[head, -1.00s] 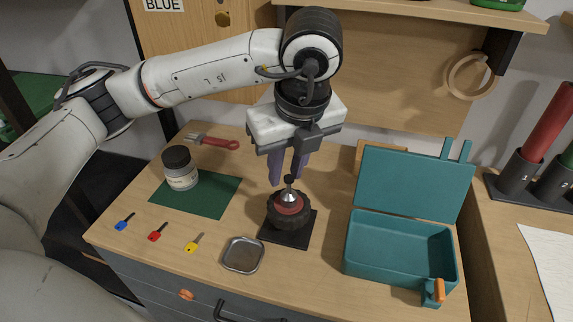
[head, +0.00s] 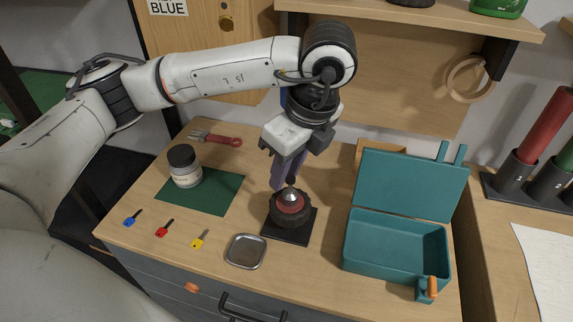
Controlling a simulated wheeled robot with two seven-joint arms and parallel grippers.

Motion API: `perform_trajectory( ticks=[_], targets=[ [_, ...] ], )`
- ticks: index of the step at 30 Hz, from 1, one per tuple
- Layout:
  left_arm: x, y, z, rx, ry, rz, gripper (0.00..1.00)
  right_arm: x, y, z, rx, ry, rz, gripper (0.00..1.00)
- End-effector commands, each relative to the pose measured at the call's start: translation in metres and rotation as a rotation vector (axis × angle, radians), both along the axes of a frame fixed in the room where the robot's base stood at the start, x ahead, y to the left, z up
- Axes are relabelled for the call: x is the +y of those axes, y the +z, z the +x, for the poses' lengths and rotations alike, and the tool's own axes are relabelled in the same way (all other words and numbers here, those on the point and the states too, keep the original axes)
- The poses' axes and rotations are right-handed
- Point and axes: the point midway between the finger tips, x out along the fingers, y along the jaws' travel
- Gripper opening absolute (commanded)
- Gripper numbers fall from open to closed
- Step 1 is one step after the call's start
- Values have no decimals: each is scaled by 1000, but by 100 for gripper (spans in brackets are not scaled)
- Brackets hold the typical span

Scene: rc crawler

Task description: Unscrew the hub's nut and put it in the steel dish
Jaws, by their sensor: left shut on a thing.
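The hub is a black-tyred wheel (head: 284,214) with a red rim and a silver cone (head: 291,195) on top, standing on a dark square base (head: 300,231). My left gripper (head: 288,178) points down over the cone, its purple fingers shut on the small dark nut (head: 292,181) at the cone's tip. The fingers partly hide the nut, and I cannot tell whether it is still on the thread. The steel dish (head: 246,251) is a small, empty, square tray in front and to the left of the hub. My right gripper is not in view.
An open teal box (head: 395,250) stands right of the hub. A jar (head: 185,167) stands on a green mat (head: 222,190). Blue, red (head: 166,228) and yellow keys lie at the front left. A red-handled tool (head: 222,140) lies behind. The dish's surroundings are clear.

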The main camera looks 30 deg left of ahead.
Motion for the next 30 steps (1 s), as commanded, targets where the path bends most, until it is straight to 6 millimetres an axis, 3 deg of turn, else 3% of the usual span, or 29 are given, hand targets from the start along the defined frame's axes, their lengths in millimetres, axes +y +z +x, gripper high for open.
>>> perform_trajectory(
  ticks=[6,15,24,30],
  targets=[
    [-1,-1,-1,5,11,-1,0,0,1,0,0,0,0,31],
    [-1,-1,-3,6,224,-1,0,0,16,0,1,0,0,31],
    [-1,-1,-4,5,242,-1,0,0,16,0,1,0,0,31],
    [-1,1,-5,7,415,-1,0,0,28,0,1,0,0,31]
  ],
)
